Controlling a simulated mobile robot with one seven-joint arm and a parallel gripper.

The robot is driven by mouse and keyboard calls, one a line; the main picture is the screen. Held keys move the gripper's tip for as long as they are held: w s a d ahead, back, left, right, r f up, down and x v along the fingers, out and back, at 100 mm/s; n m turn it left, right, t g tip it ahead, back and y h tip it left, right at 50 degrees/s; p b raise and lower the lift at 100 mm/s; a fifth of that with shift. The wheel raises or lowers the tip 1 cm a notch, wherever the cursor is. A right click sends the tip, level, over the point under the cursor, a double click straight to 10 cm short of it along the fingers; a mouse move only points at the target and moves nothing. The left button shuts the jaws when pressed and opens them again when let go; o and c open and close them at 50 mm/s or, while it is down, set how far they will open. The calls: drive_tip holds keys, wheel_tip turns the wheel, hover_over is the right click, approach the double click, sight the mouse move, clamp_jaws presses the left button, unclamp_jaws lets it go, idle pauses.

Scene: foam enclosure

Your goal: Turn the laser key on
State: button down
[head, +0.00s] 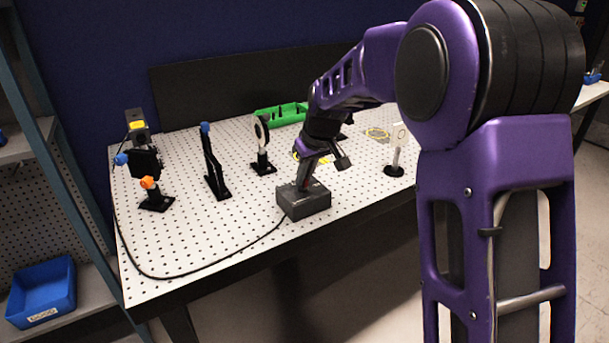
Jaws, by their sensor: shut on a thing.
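The laser control box (306,203) is a small dark grey block near the front edge of the perforated white table. A black cable runs from it leftward along the table. My gripper (303,185) reaches down from my purple arm onto the top of this box. Its fingers are shut at the key on the box top. The key itself is hidden by the fingers, so its turn angle cannot be told. The laser head (137,125), with a yellow label, stands on a mount at the table's left end.
Optic mounts stand on the table: a blue-knobbed post (214,165), a round lens holder (262,146) and a white card on a stand (395,150). A green tray (279,115) lies at the back. A blue bin (41,292) sits on the left shelf. The front left tabletop is clear except for the cable.

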idle(0.3)
drive_tip(key=m+p, duration=0.1)
drive_tip(key=m, duration=0.1)
drive_tip(key=m+h, duration=0.1)
drive_tip(key=m, duration=0.1)
drive_tip(key=shift+a+r+t+p, duration=0.1)
drive_tip(key=shift+a+t+p, duration=0.1)
drive_tip(key=shift+t+p, duration=0.15)
drive_tip(key=m+h, duration=0.1)
drive_tip(key=m, duration=0.1)
drive_tip(key=m+h+p, duration=0.1)
drive_tip(key=m, duration=0.2)
drive_tip(key=shift+a+h, duration=0.15)
drive_tip(key=shift+h, duration=0.25)
drive_tip(key=m, duration=0.2)
drive_tip(key=m+h+p, duration=0.1)
drive_tip(key=m, duration=0.1)
drive_tip(key=shift+m+h, duration=0.3)
drive_tip(key=shift+m, duration=0.1)
drive_tip(key=shift+a+m+g+h+p, duration=0.1)
drive_tip(key=shift+m+g+h+p, duration=0.3)
drive_tip(key=shift+m, duration=0.6)
drive_tip(key=shift+m+g+h+p, duration=0.1)
drive_tip(key=shift+m+g+p, duration=0.4)
drive_tip(key=shift+m, duration=0.5)
drive_tip(key=c, duration=0.9)
unclamp_jaws()
drive_tip(key=shift+c, duration=0.2)
drive_tip(key=shift+w, duration=0.1)
